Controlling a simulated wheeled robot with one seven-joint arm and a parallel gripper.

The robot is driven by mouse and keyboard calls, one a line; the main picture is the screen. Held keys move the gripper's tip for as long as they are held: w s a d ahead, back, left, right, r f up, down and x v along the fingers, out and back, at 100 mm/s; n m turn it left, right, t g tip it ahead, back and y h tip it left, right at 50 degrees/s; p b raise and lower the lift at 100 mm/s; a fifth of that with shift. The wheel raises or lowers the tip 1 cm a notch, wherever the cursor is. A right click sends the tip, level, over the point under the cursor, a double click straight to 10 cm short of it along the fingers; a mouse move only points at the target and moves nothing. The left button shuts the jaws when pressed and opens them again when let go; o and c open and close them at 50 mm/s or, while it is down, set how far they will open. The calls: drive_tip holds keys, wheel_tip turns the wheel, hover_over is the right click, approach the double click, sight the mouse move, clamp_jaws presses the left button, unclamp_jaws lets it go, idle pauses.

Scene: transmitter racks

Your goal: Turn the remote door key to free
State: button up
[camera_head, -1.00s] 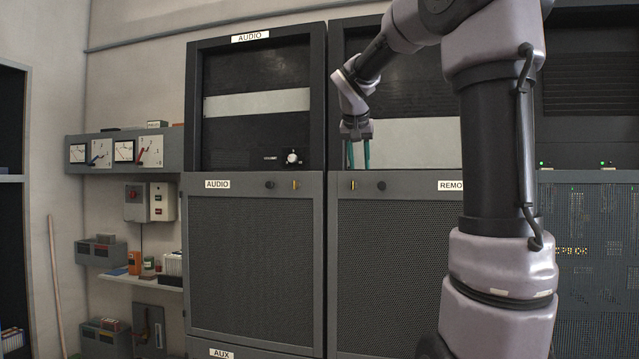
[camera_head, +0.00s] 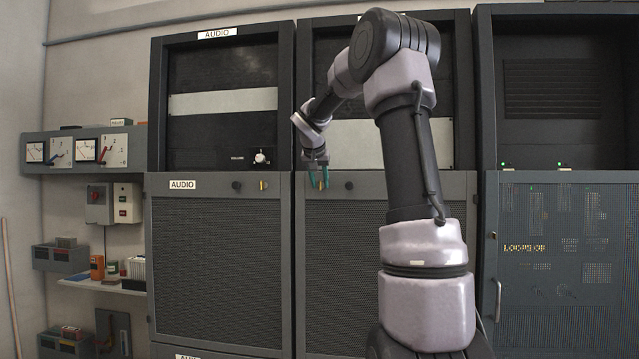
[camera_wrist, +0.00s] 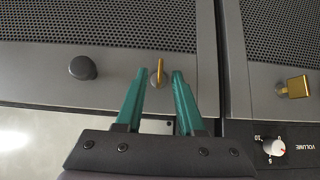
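The remote door is the mesh panel (camera_head: 345,270) under the middle rack; my arm hides its label. In the wrist view its brass key (camera_wrist: 160,72) stands edge-on, upright in the picture, in a round lock. A black knob (camera_wrist: 82,68) is left of it. My gripper (camera_wrist: 159,74) is open, its teal fingertips on either side of the key, with gaps visible; I cannot tell how deep they reach.
The audio door (camera_head: 215,270) is left of it, with its own brass key (camera_head: 263,184), also in the wrist view (camera_wrist: 297,87). A volume knob (camera_head: 260,156) sits above. A wall shelf (camera_head: 105,285) holds small items at left.

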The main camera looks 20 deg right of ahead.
drive_tip(key=shift+f, duration=0.1)
drive_tip(key=shift+d, duration=0.1)
clamp_jaws()
drive_tip(key=shift+w+h, duration=0.1)
drive_tip(key=shift+h, duration=0.2)
drive_tip(key=shift+w+a+n+g+h, duration=0.15)
drive_tip(key=shift+a+n+g+h, duration=0.25)
drive_tip(key=shift+n+g+h, duration=0.4)
drive_tip(key=shift+w+a+f+n+g+h, duration=0.1)
drive_tip(key=shift+f+n+g+h, duration=0.25)
drive_tip(key=shift+n+h, duration=1.1)
drive_tip(key=shift+w+a+f+n+g+h, duration=0.15)
drive_tip(key=shift+n+g+h, duration=0.3)
drive_tip(key=shift+n+h, duration=1)
drive_tip(key=shift+s+a+f+n+g+h, duration=0.1)
drive_tip(key=shift+f+n+g+h, duration=0.45)
drive_tip(key=shift+h, duration=1.65)
drive_tip(key=shift+d+r+n, duration=0.1)
drive_tip(key=shift+r+n, duration=0.2)
drive_tip(key=shift+n, duration=0.05)
